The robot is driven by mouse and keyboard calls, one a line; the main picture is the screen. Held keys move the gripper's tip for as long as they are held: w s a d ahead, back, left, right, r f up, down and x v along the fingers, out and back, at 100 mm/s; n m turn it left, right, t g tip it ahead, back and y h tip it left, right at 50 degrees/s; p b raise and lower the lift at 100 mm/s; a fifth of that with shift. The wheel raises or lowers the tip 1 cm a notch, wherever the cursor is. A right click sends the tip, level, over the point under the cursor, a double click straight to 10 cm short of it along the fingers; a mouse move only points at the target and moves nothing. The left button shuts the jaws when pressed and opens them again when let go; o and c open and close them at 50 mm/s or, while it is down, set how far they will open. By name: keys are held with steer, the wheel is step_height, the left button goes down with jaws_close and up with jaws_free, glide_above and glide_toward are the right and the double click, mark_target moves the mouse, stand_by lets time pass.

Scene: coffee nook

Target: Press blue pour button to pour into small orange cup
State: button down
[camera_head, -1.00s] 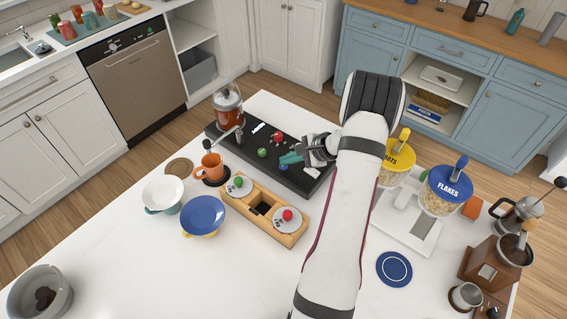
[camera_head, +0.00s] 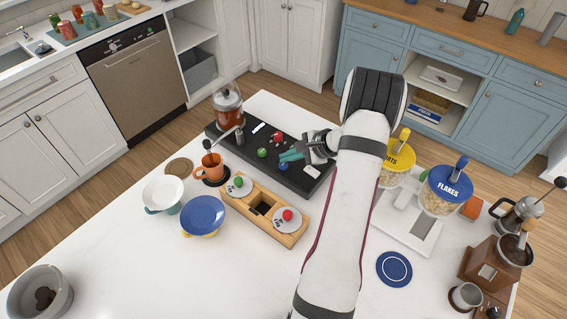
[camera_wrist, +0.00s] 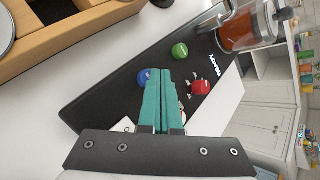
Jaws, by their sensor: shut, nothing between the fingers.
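The small orange cup (camera_head: 210,167) stands upright on a dark round coaster, left of the black dispenser base (camera_head: 310,182). The blue button (camera_head: 283,167) is on that base; it also shows in the wrist view (camera_wrist: 144,77), just left of my fingertips. My gripper (camera_head: 284,157) has teal fingers, shut and empty, pointing at the base beside the blue button. In the wrist view the fingertips (camera_wrist: 158,72) are close to the blue button, but I cannot tell if they touch it. The green button (camera_head: 262,153) and red button (camera_head: 278,138) are near. The cup's contents are unclear.
A glass jar of reddish liquid (camera_head: 229,112) stands at the base's far end. A wooden holder (camera_head: 262,224), white bowl (camera_head: 163,194) and blue bowl (camera_head: 203,215) are in front. Cereal dispensers (camera_head: 448,187) stand to the right. The front counter is mostly clear.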

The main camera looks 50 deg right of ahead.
mark_target(288, 165)
steer(key=shift+r, duration=0.45)
steer(key=shift+r, duration=2.5)
